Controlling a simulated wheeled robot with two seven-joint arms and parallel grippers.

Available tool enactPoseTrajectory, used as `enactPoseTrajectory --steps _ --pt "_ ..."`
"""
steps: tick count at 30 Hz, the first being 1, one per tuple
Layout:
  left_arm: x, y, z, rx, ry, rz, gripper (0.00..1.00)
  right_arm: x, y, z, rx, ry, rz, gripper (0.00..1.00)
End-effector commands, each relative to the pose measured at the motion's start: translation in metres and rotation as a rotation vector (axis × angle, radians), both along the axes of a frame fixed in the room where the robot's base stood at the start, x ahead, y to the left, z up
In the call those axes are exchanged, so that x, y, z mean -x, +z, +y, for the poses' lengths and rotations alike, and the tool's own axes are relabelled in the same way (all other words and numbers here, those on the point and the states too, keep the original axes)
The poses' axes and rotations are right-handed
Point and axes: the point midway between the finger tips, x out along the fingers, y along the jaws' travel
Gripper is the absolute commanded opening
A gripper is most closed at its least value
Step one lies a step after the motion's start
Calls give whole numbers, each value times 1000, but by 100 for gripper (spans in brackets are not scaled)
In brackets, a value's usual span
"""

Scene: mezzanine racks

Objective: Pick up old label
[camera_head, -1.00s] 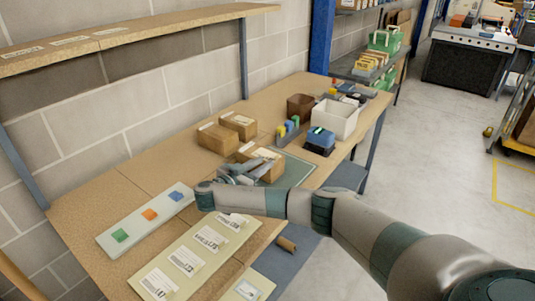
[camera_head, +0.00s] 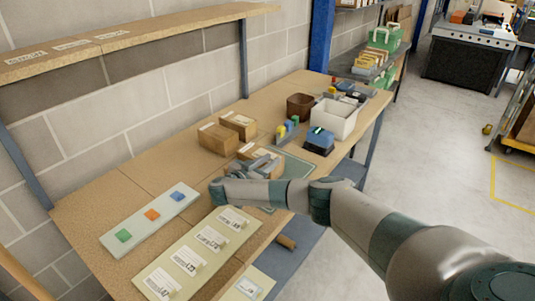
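A cardboard box (camera_head: 246,152) sits on a green mat (camera_head: 297,167) at the middle of the wooden bench. A pale patch shows on its top, but I cannot make out whether it is an old label, as my gripper covers much of the box. My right gripper (camera_head: 264,164) is over the box's top, its fingers small and partly hidden by my own wrist. I cannot tell whether they touch the box or are open. My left gripper is out of view.
A beige board (camera_head: 206,261) with several barcode labels lies at the front, beside a pale strip (camera_head: 151,228) with green, orange and blue blocks. Two boxes (camera_head: 216,139) stand behind. A white bin (camera_head: 335,117), a brown bin (camera_head: 300,105) and a blue-black device (camera_head: 319,141) stand further right.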

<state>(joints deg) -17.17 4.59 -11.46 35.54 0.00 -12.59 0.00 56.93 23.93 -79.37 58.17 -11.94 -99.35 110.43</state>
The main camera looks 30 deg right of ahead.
Motion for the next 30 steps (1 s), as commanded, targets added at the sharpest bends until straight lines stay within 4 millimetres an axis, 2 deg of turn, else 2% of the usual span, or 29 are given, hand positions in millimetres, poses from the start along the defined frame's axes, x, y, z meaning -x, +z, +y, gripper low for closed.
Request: enactPoseTrajectory --steps 6,21,24,30 --pt "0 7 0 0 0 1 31 -7 -2 -17 0 -1 0 25" --pt "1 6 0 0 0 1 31 -7 -3 -17 -1 0 0 25" --pt "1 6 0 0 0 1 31 -7 -3 -17 0 0 0 1" --pt "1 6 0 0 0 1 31 -7 -3 -17 0 0 0 0"
